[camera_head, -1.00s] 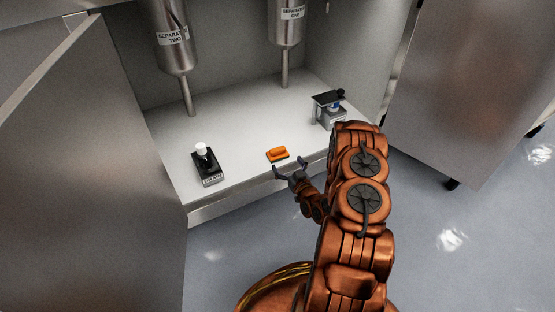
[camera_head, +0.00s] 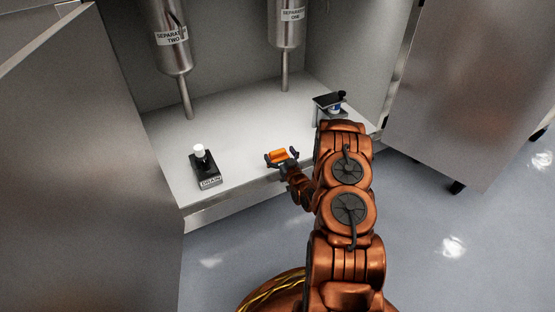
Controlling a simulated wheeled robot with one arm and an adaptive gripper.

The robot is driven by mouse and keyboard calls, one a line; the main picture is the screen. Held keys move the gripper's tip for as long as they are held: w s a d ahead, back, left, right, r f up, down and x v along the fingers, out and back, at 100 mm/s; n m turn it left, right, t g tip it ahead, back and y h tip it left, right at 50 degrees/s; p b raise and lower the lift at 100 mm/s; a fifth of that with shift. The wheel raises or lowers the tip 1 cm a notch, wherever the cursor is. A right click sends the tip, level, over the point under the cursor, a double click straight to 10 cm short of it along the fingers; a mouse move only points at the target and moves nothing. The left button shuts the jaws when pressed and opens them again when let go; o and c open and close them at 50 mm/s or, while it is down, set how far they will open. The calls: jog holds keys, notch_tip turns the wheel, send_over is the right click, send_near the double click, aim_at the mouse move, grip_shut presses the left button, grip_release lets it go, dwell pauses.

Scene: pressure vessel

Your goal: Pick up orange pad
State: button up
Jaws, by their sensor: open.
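The orange pad (camera_head: 278,155) lies on the white cabinet floor (camera_head: 235,140), close to its front edge. Its front side is partly hidden by my gripper. My gripper (camera_head: 281,156) is open, with one finger at the left end of the pad and the other at its right end. I cannot tell whether the fingers touch the pad.
A black drain device (camera_head: 206,168) with a white knob stands to the left. A small metal stand (camera_head: 328,108) is at the right. Two separator vessels (camera_head: 169,40) hang behind, with pipes down to the cabinet floor. Open metal doors (camera_head: 480,90) flank both sides.

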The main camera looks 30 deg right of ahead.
jog(key=shift+w, duration=0.1)
jog(key=c, duration=1.2)
jog(key=shift+r, duration=0.15)
